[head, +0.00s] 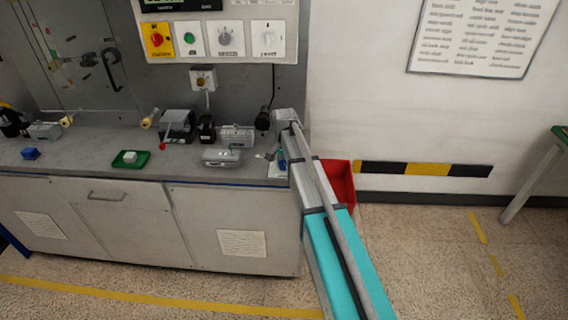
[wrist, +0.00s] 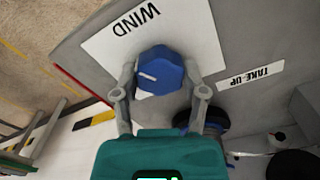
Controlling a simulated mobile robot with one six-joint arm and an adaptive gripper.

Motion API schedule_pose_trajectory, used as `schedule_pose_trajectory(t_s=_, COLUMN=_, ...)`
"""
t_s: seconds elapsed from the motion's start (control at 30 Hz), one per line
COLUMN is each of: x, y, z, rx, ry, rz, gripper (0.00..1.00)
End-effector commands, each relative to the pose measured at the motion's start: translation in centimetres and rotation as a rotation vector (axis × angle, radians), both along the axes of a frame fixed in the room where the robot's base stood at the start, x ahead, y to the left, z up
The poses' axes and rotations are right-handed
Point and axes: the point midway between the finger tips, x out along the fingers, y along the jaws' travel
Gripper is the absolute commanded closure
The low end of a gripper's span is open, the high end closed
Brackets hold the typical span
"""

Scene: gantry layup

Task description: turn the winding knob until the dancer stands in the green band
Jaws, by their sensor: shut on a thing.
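The winding knob (wrist: 165,66) is blue and faceted with a white pointer line, mounted on a white plate (wrist: 105,47) lettered WIND. In the wrist view my gripper (wrist: 160,78) has one finger on each side of the knob and is shut on it. The pointer line lies toward the left of the knob in that view. In the head view my arm reaches to the right end of the bench, and the knob is too small and covered to make out clearly. I cannot make out the dancer or the green band in either view.
A TAKE-UP label (wrist: 250,75) is beside the knob plate. The grey bench (head: 90,150) carries a green tray (head: 131,158), a blue block (head: 30,153) and small fixtures. A control panel (head: 228,38) hangs above. A red bin (head: 338,180) stands right of the bench.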

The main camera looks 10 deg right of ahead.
Motion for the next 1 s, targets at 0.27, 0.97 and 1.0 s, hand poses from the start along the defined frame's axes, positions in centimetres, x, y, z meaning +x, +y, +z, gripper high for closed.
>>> schedule_pose_trajectory(t_s=0.27, x=-0.04, y=0.00, z=-0.01, rx=0.001, ry=0.001, rz=-0.057, gripper=0.92)
schedule_pose_trajectory(t_s=0.97, x=-0.02, y=0.01, z=-0.01, rx=0.000, ry=0.000, rz=-0.057, gripper=0.10)
schedule_pose_trajectory(t_s=1.0, x=-0.01, y=0.00, z=-0.01, rx=0.000, ry=0.000, rz=-0.057, gripper=0.10)
